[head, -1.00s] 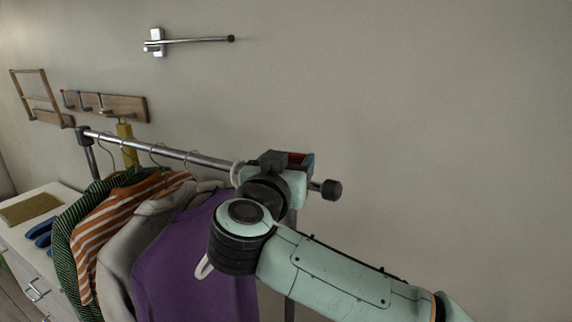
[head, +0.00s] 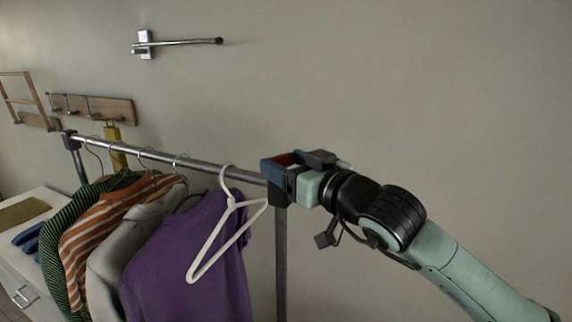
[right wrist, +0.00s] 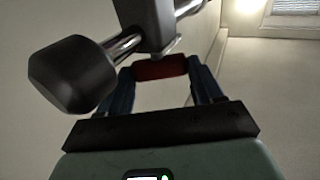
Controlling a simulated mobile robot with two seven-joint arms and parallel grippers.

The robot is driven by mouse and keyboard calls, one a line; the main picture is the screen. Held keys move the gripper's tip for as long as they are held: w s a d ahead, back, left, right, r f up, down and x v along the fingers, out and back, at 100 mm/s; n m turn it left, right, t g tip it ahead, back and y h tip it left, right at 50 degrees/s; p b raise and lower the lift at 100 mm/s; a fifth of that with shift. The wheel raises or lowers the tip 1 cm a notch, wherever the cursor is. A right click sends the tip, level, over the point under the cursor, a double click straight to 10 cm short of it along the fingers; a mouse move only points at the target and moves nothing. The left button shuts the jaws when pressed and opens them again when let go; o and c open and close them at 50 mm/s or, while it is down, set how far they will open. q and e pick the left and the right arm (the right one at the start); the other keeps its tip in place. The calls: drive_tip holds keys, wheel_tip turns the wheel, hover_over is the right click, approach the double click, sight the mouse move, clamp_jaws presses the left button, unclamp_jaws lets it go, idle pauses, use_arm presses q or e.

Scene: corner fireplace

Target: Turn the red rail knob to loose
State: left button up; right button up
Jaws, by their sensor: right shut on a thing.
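The red rail knob (right wrist: 160,67) shows in the right wrist view, beneath the dark rail clamp (right wrist: 152,18). My right gripper (right wrist: 162,75) is shut on it, with a blue finger on each side. In the head view my right gripper (head: 282,164) is at the right end of the chrome clothes rail (head: 160,154), on top of the post. Only a sliver of red shows between the fingers there. The setting of the knob cannot be read. My left gripper is not in view.
A black end cap (right wrist: 72,74) sticks out close to the gripper. A white hanger (head: 212,240) and several garments, such as a purple shirt (head: 185,265), hang left of the post (head: 281,260). A wall rod (head: 180,43) is above. The right side is clear.

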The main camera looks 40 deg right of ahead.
drive_tip(key=shift+d+n+y, duration=0.25)
drive_tip(key=shift+n+y, duration=0.85)
drive_tip(key=shift+y, duration=0.9)
drive_tip(key=o, duration=1)
drive_tip(key=shift+o, duration=0.2)
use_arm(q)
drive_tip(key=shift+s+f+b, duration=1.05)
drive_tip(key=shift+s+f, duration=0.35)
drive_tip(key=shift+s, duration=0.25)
use_arm(e)
drive_tip(key=v, duration=1.3)
drive_tip(key=shift+s+d+r, duration=0.15)
drive_tip(key=shift+d+r, duration=0.05)
